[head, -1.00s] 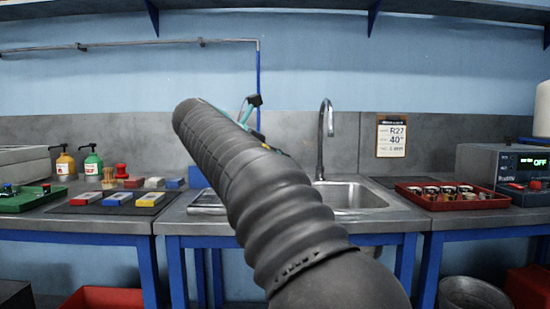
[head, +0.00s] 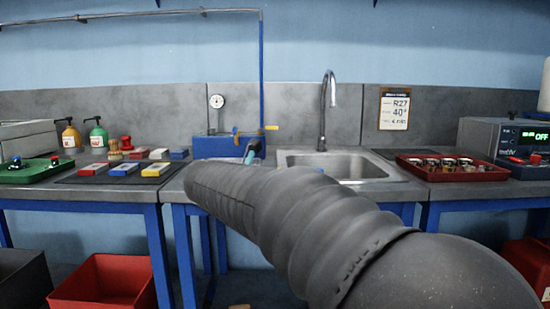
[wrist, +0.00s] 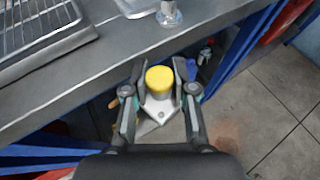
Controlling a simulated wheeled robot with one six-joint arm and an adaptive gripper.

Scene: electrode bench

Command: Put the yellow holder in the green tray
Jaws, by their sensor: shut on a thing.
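My gripper (wrist: 158,70) is shut on the yellow holder (wrist: 159,79), whose round yellow top shows between the two fingers in the wrist view. The holder's lower part is hidden. Beneath them in that view are the front edge of the bench and the floor. In the head view my arm covers most of the gripper, and only a small teal part of it shows behind the arm near the sink; the holder cannot be made out there. The green tray (head: 38,178) lies on the left bench, with a blue-topped thing (head: 15,162) and a red-topped thing (head: 54,160) in it.
A dark mat (head: 75,178) with several coloured blocks lies right of the green tray. A sink (head: 345,166) with a tall tap (head: 327,100) is in the middle. A red tray (head: 450,174) with several cups is at right.

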